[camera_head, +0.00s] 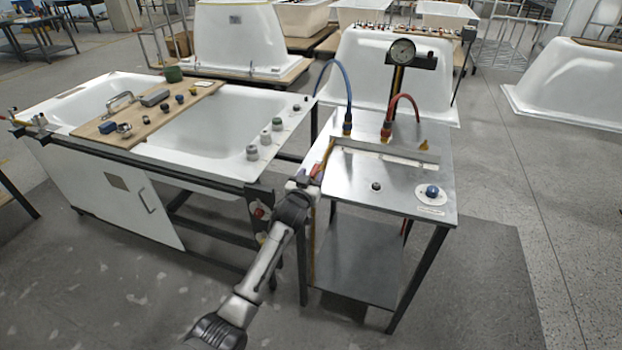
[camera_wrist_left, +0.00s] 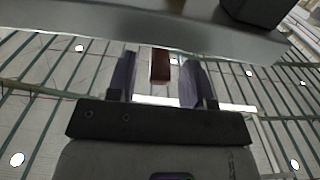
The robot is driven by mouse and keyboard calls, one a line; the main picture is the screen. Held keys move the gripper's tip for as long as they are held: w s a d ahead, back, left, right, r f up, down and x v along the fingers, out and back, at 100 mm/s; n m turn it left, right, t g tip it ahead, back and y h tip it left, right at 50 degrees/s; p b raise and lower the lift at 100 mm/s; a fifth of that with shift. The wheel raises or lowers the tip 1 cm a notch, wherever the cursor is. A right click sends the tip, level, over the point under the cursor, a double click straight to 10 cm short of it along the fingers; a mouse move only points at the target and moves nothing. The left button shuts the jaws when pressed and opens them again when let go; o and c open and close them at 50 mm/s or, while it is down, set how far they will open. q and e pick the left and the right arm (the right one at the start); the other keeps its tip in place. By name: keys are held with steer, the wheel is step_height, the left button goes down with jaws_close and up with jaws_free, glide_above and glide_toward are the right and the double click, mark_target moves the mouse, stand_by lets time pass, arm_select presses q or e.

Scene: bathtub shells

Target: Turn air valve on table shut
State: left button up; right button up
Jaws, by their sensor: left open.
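The metal table (camera_head: 417,197) stands right of the tub. A small red handle (camera_head: 320,172), seemingly the air valve's, shows at its left edge, beside a thin yellow line (camera_head: 329,152). My left gripper (camera_head: 311,179) is at this edge, close to the handle. In the left wrist view, the open fingers stand on either side of a red-brown piece (camera_wrist_left: 160,66), likely the same handle, with a gap on both sides. The valve body is mostly hidden, so its setting cannot be told. My right gripper is not in view.
A blue hose (camera_head: 349,92), a red hose (camera_head: 416,103) and a pressure gauge (camera_head: 402,50) rise at the table's back. A white tub (camera_head: 222,134) with a wooden board (camera_head: 150,117) stands close on the left.

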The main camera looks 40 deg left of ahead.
arm_select(q)
jaws_close()
stand_by(0.4)
